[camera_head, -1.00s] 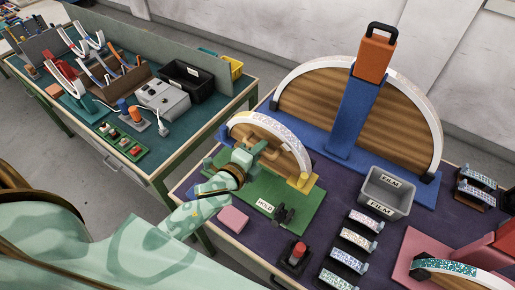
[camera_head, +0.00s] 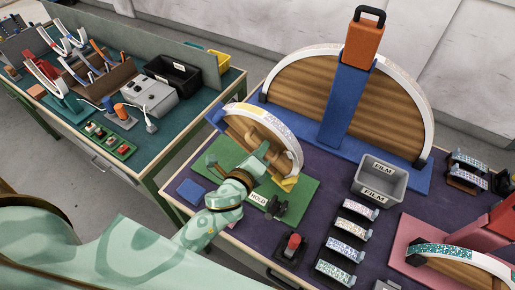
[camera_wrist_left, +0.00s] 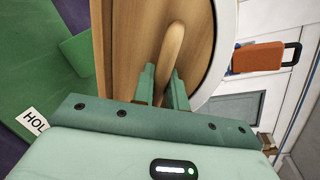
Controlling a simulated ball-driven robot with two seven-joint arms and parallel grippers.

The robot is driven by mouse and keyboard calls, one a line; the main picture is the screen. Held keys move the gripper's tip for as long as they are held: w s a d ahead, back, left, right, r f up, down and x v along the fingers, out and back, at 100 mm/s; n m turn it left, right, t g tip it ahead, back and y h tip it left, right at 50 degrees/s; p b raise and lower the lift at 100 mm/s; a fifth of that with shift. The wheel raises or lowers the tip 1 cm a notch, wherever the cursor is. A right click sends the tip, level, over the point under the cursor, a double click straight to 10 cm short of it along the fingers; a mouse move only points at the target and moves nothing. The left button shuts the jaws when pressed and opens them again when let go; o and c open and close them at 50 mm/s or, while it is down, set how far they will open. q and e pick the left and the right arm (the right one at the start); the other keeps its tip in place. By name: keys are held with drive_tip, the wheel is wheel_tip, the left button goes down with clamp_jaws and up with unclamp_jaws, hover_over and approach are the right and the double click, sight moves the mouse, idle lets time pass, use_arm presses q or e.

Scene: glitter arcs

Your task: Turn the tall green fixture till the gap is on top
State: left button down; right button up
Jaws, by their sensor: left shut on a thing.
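The tall green fixture has a green base (camera_head: 299,193) and an upright round wooden wheel with a pale, speckled curved rim (camera_head: 285,138). A wooden handle (camera_wrist_left: 173,45) stands out from the wheel's face. My left gripper (camera_wrist_left: 163,84) is shut on this handle, with a green finger on each side of it. In the head view my left gripper (camera_head: 260,160) is in front of the wheel and hides part of its face. A yellow piece (camera_head: 288,183) sits at the rim's lower right. I cannot make out the gap. My right gripper is out of view.
A black clamp (camera_head: 277,207) stands beside the HOLD label (camera_head: 258,198). A large blue fixture (camera_head: 345,105) stands behind, with a grey FILM bin (camera_head: 380,185) to its right. A red button (camera_head: 292,244) and several speckled strips lie in front. A pink fixture (camera_head: 405,240) is at right.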

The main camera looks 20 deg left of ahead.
use_arm(q)
drive_tip(key=shift+d+f+m+b, duration=0.35)
drive_tip(key=shift+d+m+b, duration=0.1)
drive_tip(key=shift+m, duration=0.15)
drive_tip(key=shift+s+f, duration=0.1)
idle(0.3)
drive_tip(key=c, duration=1.5)
unclamp_jaws()
drive_tip(key=shift+s+r+b, duration=0.45)
drive_tip(key=shift+s+b, duration=0.2)
drive_tip(key=shift+s, duration=2.05)
drive_tip(key=shift+s+r+b, duration=0.45)
drive_tip(key=shift+s+b, duration=0.15)
drive_tip(key=shift+s, duration=2.05)
drive_tip(key=shift+s+r+b, duration=0.45)
drive_tip(key=shift+s+b, duration=0.2)
drive_tip(key=shift+s, duration=2.05)
